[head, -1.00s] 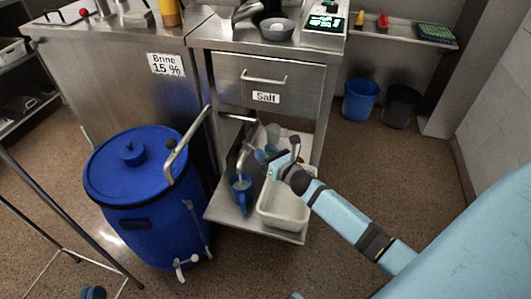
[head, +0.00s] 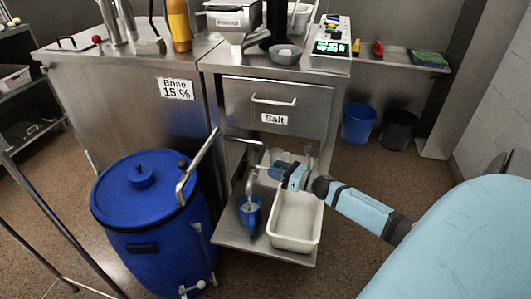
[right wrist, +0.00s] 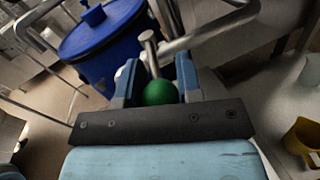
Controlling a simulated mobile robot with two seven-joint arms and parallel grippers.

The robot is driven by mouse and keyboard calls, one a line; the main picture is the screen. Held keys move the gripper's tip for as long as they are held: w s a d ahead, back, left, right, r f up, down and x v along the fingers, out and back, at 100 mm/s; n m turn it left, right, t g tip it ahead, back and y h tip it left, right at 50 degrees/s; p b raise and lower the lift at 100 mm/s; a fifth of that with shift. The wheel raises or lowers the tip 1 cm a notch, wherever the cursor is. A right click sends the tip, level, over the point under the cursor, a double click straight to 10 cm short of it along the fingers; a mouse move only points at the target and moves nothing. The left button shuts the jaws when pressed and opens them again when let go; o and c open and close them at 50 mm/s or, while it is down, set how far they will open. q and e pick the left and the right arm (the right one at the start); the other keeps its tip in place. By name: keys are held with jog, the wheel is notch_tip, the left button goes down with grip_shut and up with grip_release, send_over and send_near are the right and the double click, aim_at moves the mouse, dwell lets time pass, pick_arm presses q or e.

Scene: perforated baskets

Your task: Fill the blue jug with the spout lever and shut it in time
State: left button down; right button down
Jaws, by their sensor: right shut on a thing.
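The blue jug (head: 249,214) stands on the lower shelf, under the downturned end of the metal spout (head: 250,184). Its fill level and any stream into it are too small to tell. My right gripper (head: 281,173) is just right of and above the jug. In the right wrist view, my right gripper (right wrist: 158,85) is shut on the green ball knob (right wrist: 160,93) of the spout lever, between its two fingers. A metal rod (right wrist: 150,50) shows just beyond the knob. My left gripper is not in view.
A white basin (head: 296,225) sits right of the jug, below my right arm. A blue barrel (head: 145,220) with a bent metal pipe (head: 199,165) stands left. The Salt drawer (head: 272,105) is above the shelf. A yellow vessel (right wrist: 303,142) shows in the wrist view.

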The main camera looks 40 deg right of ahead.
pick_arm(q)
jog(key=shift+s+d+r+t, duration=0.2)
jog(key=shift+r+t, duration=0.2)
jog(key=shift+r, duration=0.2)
pick_arm(e)
jog(key=shift+w+d+n+g+y, duration=0.2)
jog(key=shift+d+n+g+y, duration=0.15)
jog(key=shift+n+y, duration=0.25)
jog(key=c, duration=0.8)
grip_release()
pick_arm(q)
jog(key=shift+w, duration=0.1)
pick_arm(e)
jog(key=shift+s, duration=0.1)
jog(key=shift+s+d, duration=0.15)
jog(key=shift+s, duration=0.2)
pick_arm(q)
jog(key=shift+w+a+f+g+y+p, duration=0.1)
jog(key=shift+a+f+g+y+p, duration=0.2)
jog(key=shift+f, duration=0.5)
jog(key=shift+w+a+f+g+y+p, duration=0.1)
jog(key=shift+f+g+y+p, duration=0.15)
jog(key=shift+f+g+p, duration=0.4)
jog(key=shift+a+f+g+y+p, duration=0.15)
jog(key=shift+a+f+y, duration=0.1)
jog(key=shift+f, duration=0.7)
pick_arm(e)
jog(key=shift+v, duration=6.45)
